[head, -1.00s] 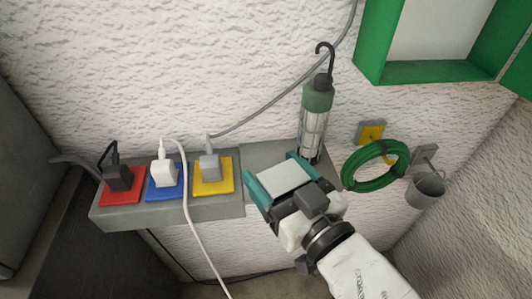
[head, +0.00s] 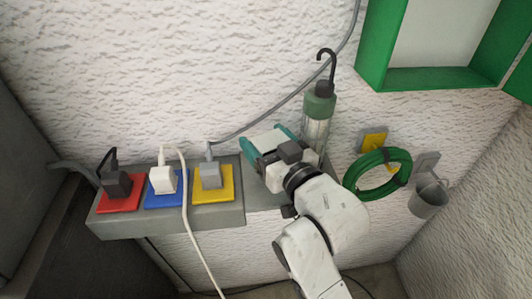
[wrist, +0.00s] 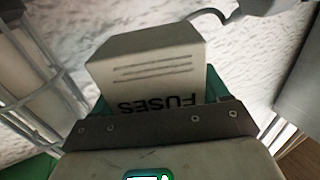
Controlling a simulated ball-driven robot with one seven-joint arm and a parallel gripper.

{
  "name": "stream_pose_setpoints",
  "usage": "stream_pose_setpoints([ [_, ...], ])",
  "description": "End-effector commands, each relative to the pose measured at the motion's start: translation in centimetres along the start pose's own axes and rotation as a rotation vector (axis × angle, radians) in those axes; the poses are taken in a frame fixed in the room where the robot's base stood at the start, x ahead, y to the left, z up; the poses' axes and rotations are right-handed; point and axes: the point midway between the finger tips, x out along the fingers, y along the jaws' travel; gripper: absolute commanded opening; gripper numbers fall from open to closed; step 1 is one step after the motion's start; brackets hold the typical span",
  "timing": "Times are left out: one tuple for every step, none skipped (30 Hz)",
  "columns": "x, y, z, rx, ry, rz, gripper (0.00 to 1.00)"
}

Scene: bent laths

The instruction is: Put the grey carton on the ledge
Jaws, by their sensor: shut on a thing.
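The grey carton (head: 270,142), a pale box, is between the teal fingers of my gripper (head: 268,143). In the wrist view the carton (wrist: 150,65) shows printed lines and the word FUSES upside down, and my gripper is shut on it. The carton is over the back part of the grey ledge (head: 262,198), close to the wall, between the yellow socket plate and the caged lamp. My gripper and arm hide much of the ledge there. I cannot tell whether the carton touches the ledge.
The caged lamp (head: 318,115) stands just right of my gripper. Plugs sit in red (head: 118,198), blue (head: 165,190) and yellow (head: 213,184) plates on the left. A green hose coil (head: 378,173) and a grey bucket (head: 428,198) hang at right. A grey cable (head: 270,113) crosses the wall.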

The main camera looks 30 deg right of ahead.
Motion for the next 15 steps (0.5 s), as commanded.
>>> stream_pose_setpoints([
  [0.0,0.0,0.3,0.0,-0.002,0.0,0.43],
  [0.0,0.0,0.7,0.0,-0.003,0.0,0.43],
  [-0.1,0.0,1.2,0.0,-0.003,0.0,0.42],
  [-0.1,0.0,1.6,0.0,-0.005,0.001,0.42],
  [-0.1,0.0,2.1,0.0,-0.004,0.001,0.42],
  [0.0,0.0,2.7,-0.001,-0.005,0.001,0.42],
  [-0.1,0.0,3.1,-0.001,-0.003,0.001,0.42],
  [-0.1,0.0,3.5,-0.001,-0.004,0.0,0.42],
  [0.1,0.1,3.6,-0.001,-0.002,0.001,0.42],
  [0.2,0.1,3.7,-0.001,-0.002,0.001,0.42],
  [0.3,0.1,3.9,-0.001,-0.001,0.001,0.42],
  [0.3,0.2,4.0,-0.001,0.0,0.0,0.42],
  [0.3,0.2,4.0,-0.001,0.001,0.0,0.42],
  [0.3,0.2,4.0,0.0,0.001,0.0,0.42],
  [0.3,0.2,4.0,0.0,0.001,0.0,0.42],
])
